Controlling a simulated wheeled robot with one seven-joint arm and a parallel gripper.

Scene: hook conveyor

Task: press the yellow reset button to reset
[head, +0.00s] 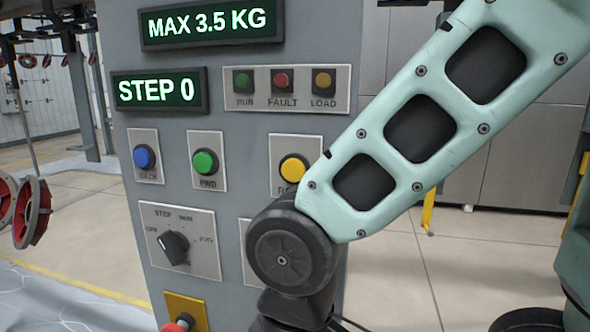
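The yellow reset button (294,169) sits on a light plate on the grey control panel (230,140), to the right of the green FWD button (205,162) and the blue BACK button (144,157). Its label is partly covered by my arm, with only the first letter showing. My arm crosses from the upper right down to a dark joint just below the yellow button. My gripper is not visible; it lies below the picture's edge or is hidden by the arm. No contact with the button is visible.
Displays read MAX 3.5 KG (212,22) and STEP 0 (160,91). RUN, FAULT and LOAD lamps (282,81) sit below. A rotary selector (174,247) and a red knob (178,327) are lower left. Red hanging parts (33,212) are at far left. Floor at right looks clear.

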